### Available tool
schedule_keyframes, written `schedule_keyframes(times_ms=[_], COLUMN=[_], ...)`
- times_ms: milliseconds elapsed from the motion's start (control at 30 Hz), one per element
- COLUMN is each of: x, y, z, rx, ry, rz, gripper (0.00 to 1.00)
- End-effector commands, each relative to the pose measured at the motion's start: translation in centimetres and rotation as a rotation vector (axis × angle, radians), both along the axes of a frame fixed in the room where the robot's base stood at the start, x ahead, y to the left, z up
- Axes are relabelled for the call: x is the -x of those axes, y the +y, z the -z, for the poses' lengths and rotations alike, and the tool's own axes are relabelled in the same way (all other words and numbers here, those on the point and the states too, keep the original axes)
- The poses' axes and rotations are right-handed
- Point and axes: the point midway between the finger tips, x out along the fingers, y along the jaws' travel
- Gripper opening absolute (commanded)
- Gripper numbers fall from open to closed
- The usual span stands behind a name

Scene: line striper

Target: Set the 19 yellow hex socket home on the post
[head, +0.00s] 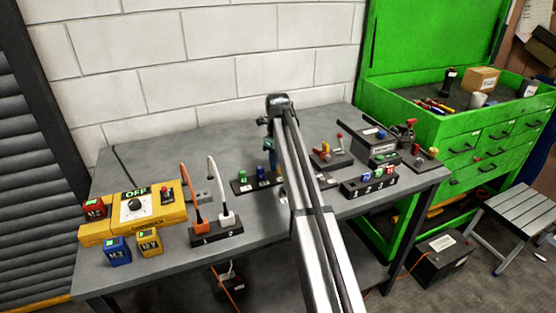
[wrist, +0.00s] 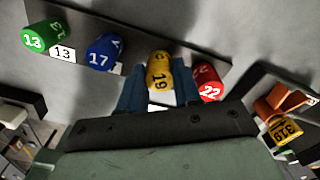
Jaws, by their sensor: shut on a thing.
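The yellow hex socket marked 19 (wrist: 158,72) is between the blue fingers of my gripper (wrist: 160,95) in the wrist view. My gripper is shut on it. The socket is over the dark rail (wrist: 85,22), in line with the other sockets. I cannot tell whether it is seated on its post or held above it, as the post is hidden.
Green 13 (wrist: 33,40) and blue 17 (wrist: 103,52) sockets stand left of the yellow one. Red 22 (wrist: 207,82) is close at its right. A yellow-black piece (wrist: 284,130) lies farther right. A power strip (head: 216,234) with plugs stands at the bench's front left.

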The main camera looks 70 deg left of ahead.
Motion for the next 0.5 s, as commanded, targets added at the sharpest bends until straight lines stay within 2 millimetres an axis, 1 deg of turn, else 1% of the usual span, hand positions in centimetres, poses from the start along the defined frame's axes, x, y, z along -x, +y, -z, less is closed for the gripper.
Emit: schedule_keyframes(times_ms=[333,367,500], x=[0.0,0.0,0.0], y=[-0.01,-0.01,0.0], z=[0.69,0.7,0.68], rx=[0.0,0.0,0.0], ry=[0.0,0.0,0.0], rz=[0.0,0.0,0.0], gripper=[0.06,0.34,0.47])
